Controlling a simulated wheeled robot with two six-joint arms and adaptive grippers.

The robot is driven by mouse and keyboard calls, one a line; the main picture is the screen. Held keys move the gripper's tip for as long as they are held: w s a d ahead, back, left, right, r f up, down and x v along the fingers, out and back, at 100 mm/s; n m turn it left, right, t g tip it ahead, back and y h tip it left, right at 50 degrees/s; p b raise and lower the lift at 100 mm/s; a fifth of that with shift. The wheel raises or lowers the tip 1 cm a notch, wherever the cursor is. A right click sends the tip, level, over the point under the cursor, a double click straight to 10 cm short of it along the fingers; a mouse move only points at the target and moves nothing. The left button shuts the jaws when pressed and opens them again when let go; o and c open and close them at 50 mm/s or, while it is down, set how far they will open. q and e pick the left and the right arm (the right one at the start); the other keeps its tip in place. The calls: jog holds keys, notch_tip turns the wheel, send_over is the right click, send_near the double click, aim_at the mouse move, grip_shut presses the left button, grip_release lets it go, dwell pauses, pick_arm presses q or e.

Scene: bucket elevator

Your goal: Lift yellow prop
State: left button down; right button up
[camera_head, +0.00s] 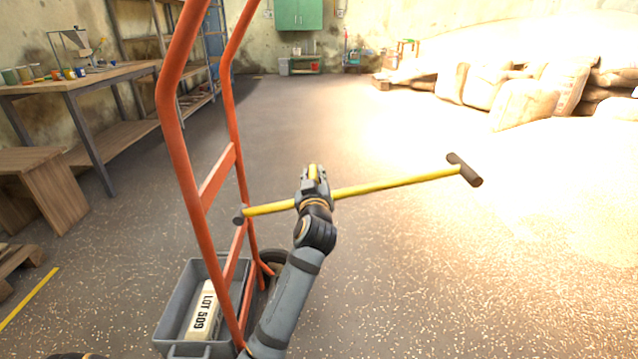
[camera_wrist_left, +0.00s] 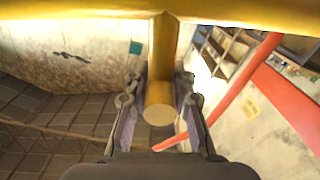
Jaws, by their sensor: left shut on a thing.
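The yellow prop (camera_head: 400,182) is a long yellow bar with a dark crosspiece at its right end and a dark round cap at its left end. It lies nearly level in the head view, its right end slightly higher in the picture. In the left wrist view, the gripper (camera_wrist_left: 158,100) is shut on a short yellow stub that stands out from the prop (camera_wrist_left: 235,12). The prop appears clear of the floor. My right gripper is not in view.
An orange hand truck (camera_head: 178,130) stands at left, close to the prop's left end; I cannot tell if they touch. A grey crate (camera_head: 170,313) there holds a white LOT 509 block (camera_head: 203,311). A workbench (camera_head: 75,84) stands farther left. Sacks (camera_head: 525,102) lie back right. The middle floor is clear.

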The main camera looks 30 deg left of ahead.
pick_arm(q)
jog(key=shift+s+a+r+n, duration=0.2)
jog(key=shift+r+n, duration=0.1)
jog(key=shift+r, duration=0.35)
jog(key=c, duration=1.1)
grip_release()
jog(key=shift+a, duration=0.1)
notch_tip(320, 180, up, 10)
jog(key=shift+f, duration=0.1)
jog(key=shift+f, duration=0.15)
